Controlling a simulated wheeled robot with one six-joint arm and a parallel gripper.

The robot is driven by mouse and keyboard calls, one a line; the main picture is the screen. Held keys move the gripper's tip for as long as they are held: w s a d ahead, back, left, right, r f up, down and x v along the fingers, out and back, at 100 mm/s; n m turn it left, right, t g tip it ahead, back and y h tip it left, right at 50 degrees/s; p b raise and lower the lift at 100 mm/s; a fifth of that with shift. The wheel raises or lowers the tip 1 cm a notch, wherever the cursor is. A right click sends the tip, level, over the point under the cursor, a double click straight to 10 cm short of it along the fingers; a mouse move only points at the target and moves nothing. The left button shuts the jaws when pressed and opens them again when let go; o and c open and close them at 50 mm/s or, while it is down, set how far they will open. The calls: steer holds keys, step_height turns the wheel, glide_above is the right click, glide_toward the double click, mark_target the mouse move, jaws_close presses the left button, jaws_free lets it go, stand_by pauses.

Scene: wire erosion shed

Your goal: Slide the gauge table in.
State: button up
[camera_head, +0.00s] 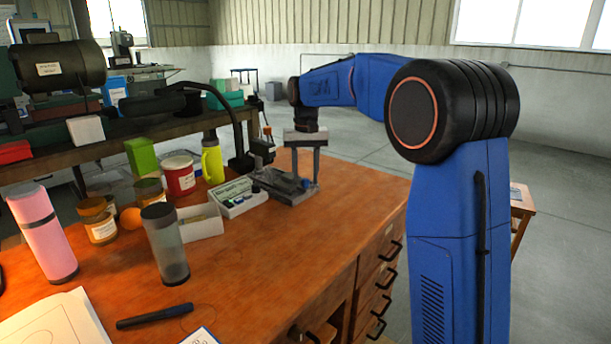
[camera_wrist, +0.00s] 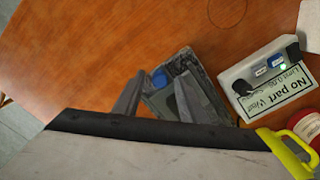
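The gauge (camera_head: 290,187) is a dark grey device with a flat base on the wooden bench, near its right edge. In the wrist view the gauge (camera_wrist: 205,85) shows a grey body with a blue part. I cannot clearly tell its sliding table apart from the base, nor how far it is pulled out. My gripper (camera_head: 306,175) points down over the right end of the gauge. In the wrist view my gripper (camera_wrist: 159,82) has its two grey fingers apart, over the gauge's near end. I cannot tell whether either finger touches it.
A white readout box (camera_head: 239,196) with a "No part" label stands left of the gauge; it also shows in the wrist view (camera_wrist: 265,70). The bench front right is clear.

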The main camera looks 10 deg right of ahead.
steer(key=shift+c, duration=0.3)
jaws_close()
steer(key=w+a, duration=0.4)
steer(key=w, duration=0.1)
steer(key=w+a, duration=0.1)
steer(key=w, duration=0.2)
steer(key=shift+a, duration=0.4)
steer(key=shift+r, duration=0.1)
steer(key=shift+o, duration=0.3)
jaws_free()
steer(key=shift+w+a, duration=0.1)
step_height(320, 180, up, 17)
steer(key=shift+r, duration=0.1)
